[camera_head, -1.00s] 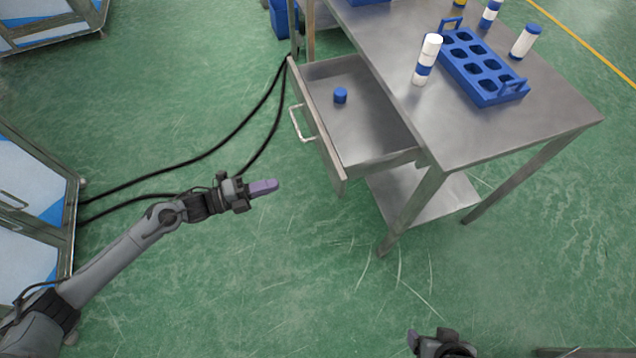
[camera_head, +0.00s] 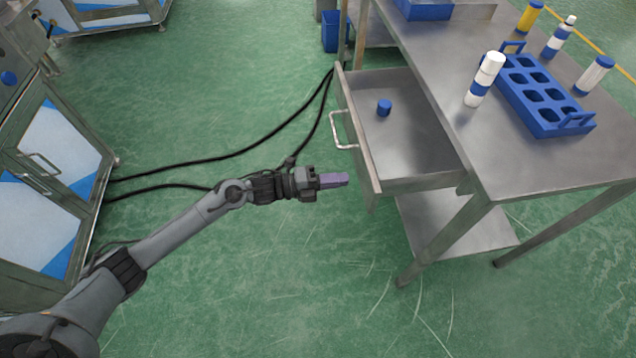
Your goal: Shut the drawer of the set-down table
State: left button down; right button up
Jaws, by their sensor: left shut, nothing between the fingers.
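The set-down table (camera_head: 510,150) is a steel table on the right. Its drawer (camera_head: 415,145) is pulled out to the left, with a light handle (camera_head: 343,130) on its front panel. A small blue cap (camera_head: 384,107) lies inside the drawer. My left gripper (camera_head: 335,180) is shut and empty, its purple fingers pointing right at the drawer front's near end. A small gap appears between the fingertips and the panel; the exact depth is hard to tell. My right gripper is not in view.
On the tabletop stand a blue rack (camera_head: 543,95), a white can with a blue band (camera_head: 484,80), and several other cans. Black cables (camera_head: 230,155) cross the green floor behind my left arm. A cabinet (camera_head: 50,180) stands at the left.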

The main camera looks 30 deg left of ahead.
aim_at(363, 176)
pick_arm(q)
jog(key=shift+b+x, duration=0.35)
jog(key=shift+x, duration=1.5)
jog(key=shift+w, duration=0.15)
